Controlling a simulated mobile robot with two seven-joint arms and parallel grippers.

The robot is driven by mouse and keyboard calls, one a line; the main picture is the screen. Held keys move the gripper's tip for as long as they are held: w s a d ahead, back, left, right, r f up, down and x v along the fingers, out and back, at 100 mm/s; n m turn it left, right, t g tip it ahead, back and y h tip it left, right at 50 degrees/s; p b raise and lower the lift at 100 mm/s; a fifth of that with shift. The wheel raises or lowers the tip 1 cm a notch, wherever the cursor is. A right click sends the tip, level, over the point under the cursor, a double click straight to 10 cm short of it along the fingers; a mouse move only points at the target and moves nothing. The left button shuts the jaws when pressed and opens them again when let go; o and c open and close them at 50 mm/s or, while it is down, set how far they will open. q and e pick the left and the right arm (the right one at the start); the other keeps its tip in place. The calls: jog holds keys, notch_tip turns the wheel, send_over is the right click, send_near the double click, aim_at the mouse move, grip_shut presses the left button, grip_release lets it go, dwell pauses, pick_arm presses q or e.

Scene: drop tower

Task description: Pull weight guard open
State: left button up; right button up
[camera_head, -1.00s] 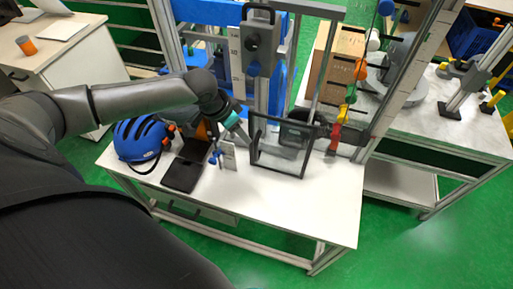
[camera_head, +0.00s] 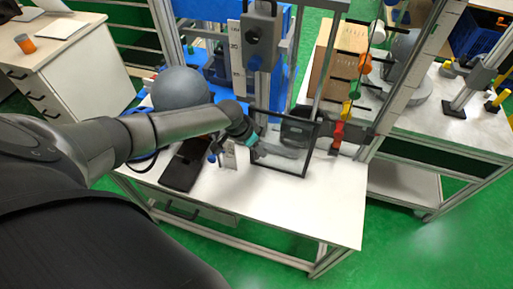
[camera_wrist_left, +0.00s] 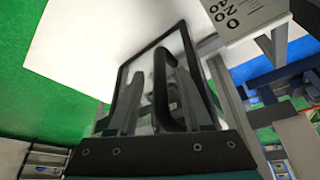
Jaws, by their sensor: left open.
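The weight guard is a clear panel in a dark frame (camera_head: 314,146) at the foot of the drop tower (camera_head: 263,40) in the head view. In the left wrist view its frame (camera_wrist_left: 152,44) stands tilted above the white tabletop, with a dark curved handle (camera_wrist_left: 159,82) on it. My left gripper (camera_head: 257,150) is at the guard's left side in the head view. In the left wrist view the gripper (camera_wrist_left: 160,73) is open, with the handle showing between its fingers. I cannot tell whether either finger touches it. My right gripper is not in view.
A black flat case (camera_head: 182,172) and a small white block (camera_head: 240,158) lie left of the guard. The front right of the white table (camera_head: 325,215) is clear. Printed white scale plates (camera_wrist_left: 240,18) stand near the gripper.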

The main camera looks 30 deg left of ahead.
pick_arm(q)
jog(key=shift+c, duration=0.3)
grip_shut()
dwell(1.2)
